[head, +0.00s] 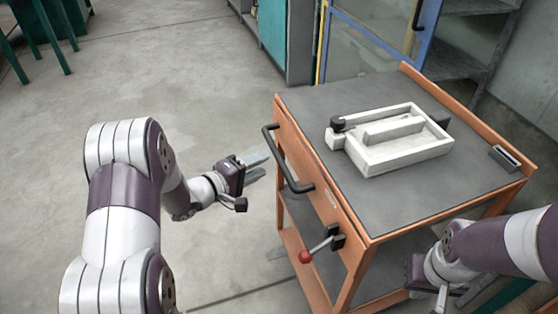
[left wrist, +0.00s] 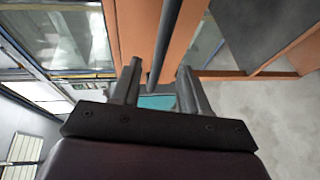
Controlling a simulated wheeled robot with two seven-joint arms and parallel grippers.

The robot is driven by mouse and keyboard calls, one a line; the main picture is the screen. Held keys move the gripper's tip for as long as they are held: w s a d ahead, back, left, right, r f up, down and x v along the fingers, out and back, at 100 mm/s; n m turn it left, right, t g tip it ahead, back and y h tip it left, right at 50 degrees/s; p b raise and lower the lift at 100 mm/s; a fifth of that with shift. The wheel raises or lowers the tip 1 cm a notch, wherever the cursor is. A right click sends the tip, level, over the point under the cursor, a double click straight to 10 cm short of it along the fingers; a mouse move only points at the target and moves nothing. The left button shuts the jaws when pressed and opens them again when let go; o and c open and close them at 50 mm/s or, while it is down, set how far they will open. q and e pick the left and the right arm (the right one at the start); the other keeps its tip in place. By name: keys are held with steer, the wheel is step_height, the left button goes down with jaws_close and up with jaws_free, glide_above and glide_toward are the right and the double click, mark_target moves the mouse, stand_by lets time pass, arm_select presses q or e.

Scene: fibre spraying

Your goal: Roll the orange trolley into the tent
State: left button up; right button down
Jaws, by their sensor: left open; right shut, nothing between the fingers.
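The orange trolley (head: 292,142) stands right of centre in the head view, with a grey top and a lower shelf. A black bar handle (head: 282,160) runs along its left side; below it is a lever with a red knob (head: 305,257). My left gripper (head: 261,167) is open, its fingers just left of the handle. In the left wrist view the handle bar (left wrist: 168,40) appears between the fingertips, ungripped. My right gripper (head: 418,270) is low by the trolley's near right side, shut and empty, its fingers mostly hidden. I cannot make out a tent.
A pale tray-like frame (head: 405,158) lies on the trolley top, with a small dark item (head: 505,157) near the right edge. Behind stand a teal cabinet (head: 272,30), a blue-framed glass door (head: 372,40) and grey shelves (head: 470,65). Concrete floor (head: 190,75) to the left is clear.

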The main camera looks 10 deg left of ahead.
mark_target(278, 154)
arm_select(q)
steer(key=b+x, duration=0.1)
steer(key=x, duration=0.5)
steer(key=shift+w+d+f+b, duration=0.1)
steer(key=shift+f+b, duration=0.1)
steer(key=shift+b, duration=0.1)
steer(key=shift+w+d, duration=0.25)
steer(key=shift+w, duration=0.1)
jaws_close()
